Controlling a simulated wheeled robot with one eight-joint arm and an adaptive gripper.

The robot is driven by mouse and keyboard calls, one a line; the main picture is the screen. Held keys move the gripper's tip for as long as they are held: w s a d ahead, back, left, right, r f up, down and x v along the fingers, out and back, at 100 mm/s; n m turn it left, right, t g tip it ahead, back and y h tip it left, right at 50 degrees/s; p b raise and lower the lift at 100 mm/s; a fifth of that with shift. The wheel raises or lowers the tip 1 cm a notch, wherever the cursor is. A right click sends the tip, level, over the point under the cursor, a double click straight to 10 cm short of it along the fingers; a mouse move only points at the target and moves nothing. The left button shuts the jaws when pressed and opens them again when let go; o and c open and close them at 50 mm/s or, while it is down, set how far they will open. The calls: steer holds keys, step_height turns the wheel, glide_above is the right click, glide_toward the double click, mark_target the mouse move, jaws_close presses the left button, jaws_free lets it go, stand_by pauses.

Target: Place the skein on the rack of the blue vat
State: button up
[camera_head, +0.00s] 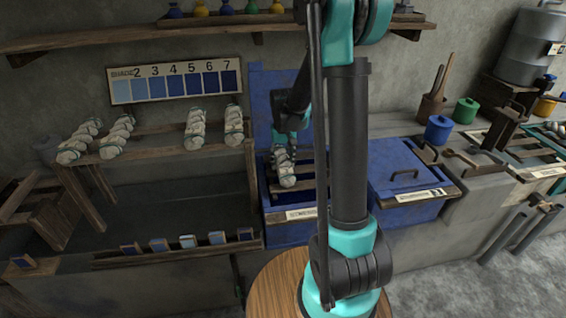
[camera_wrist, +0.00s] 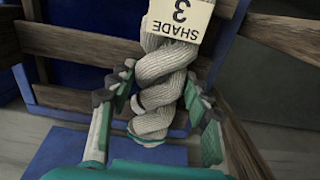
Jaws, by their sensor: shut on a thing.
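The skein is a twisted grey-white hank (camera_wrist: 160,75) with a cream tag (camera_wrist: 180,18) reading "SHADE 3", upside down in the wrist view. My gripper (camera_wrist: 163,92) is shut on the skein, one finger on each side. In the head view the skein (camera_head: 286,175) lies along the slats at the open blue vat, under my gripper (camera_head: 283,150). The blue vat (camera_head: 288,232) has its lid (camera_head: 262,95) raised behind it. Its rack (camera_head: 310,187) of wooden slats spans the opening; slats also show in the wrist view (camera_wrist: 75,42). I cannot tell whether the skein touches the slats.
A second blue vat (camera_head: 405,190) with a shut lid stands to the right. A blue jar (camera_head: 438,130) and a green jar (camera_head: 466,110) stand further right.

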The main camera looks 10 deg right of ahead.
mark_target(283, 160)
steer(key=shift+f, duration=0.15)
steer(key=o, duration=1.3)
step_height(283, 160, up, 12)
steer(key=shift+t, duration=0.9)
steer(key=s+f, duration=0.1)
steer(key=s, duration=0.2)
steer(key=s+d+f, duration=0.1)
steer(key=s, duration=0.2)
steer(key=s+d+f, duration=0.1)
steer(key=s, duration=0.2)
steer(key=shift+s+d, duration=0.15)
steer(key=shift+s, duration=0.25)
steer(key=s+f, duration=0.2)
steer(key=s, duration=0.2)
steer(key=s+d+f+t, duration=0.1)
steer(key=s+f, duration=0.1)
steer(key=s, duration=0.2)
steer(key=s+f+t, duration=0.1)
steer(key=s+f, duration=0.1)
steer(key=s, duration=0.2)
steer(key=shift+s+d+f, duration=0.15)
steer(key=shift+d+f, duration=0.1)
steer(key=shift+d, duration=0.15)
